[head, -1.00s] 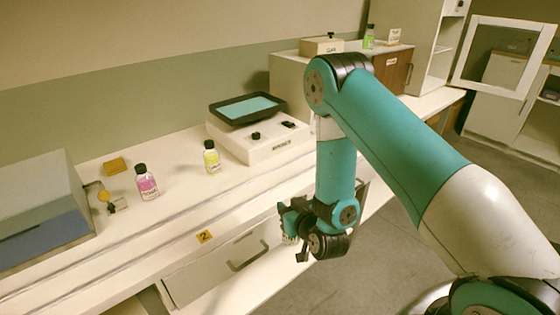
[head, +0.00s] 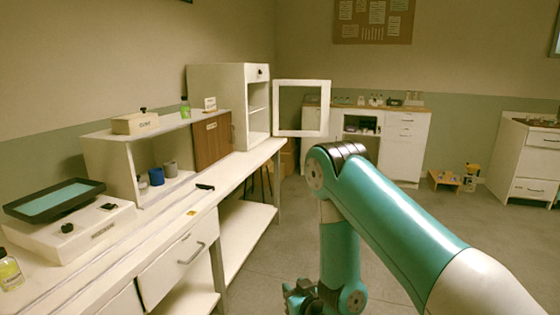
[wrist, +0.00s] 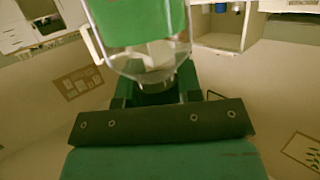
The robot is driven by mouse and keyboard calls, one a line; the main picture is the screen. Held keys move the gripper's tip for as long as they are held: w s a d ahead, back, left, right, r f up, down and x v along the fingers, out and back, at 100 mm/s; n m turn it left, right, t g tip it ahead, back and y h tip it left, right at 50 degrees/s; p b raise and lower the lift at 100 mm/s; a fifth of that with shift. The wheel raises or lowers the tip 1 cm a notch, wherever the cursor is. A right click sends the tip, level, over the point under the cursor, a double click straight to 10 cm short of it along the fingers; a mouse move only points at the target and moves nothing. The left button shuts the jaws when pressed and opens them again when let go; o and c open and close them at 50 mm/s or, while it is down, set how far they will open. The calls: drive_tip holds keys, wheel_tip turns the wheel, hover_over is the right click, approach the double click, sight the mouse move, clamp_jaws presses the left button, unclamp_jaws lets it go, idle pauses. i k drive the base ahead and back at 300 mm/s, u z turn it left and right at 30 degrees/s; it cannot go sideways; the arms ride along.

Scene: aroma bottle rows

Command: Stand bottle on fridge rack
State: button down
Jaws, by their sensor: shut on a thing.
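My gripper (head: 312,298) hangs low at the bottom of the head view, in front of the bench. In the wrist view it is shut on a clear bottle with green contents or label (wrist: 145,22), close to the camera. In the head view the held bottle cannot be made out. A tall white cabinet (head: 222,85), seemingly the fridge, stands at the far end of the bench. Its framed door (head: 302,133) is swung open to the right. A shelf, seemingly the rack (head: 257,109), shows inside. My gripper is well apart from it.
A yellow bottle (head: 9,272) stands at the left edge beside a device with a dark tray (head: 55,199). A green bottle (head: 185,107) stands on the shelf unit. Blue and grey cups (head: 156,177) sit inside it. The floor right of the bench is open.

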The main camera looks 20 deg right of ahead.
sight(232, 104)
drive_tip(key=z, duration=0.65)
drive_tip(key=i, duration=1.1)
drive_tip(key=z, duration=0.85)
drive_tip(key=i, duration=1.8)
drive_tip(key=u, duration=0.5)
drive_tip(key=i, duration=1.65)
drive_tip(key=u, duration=0.85)
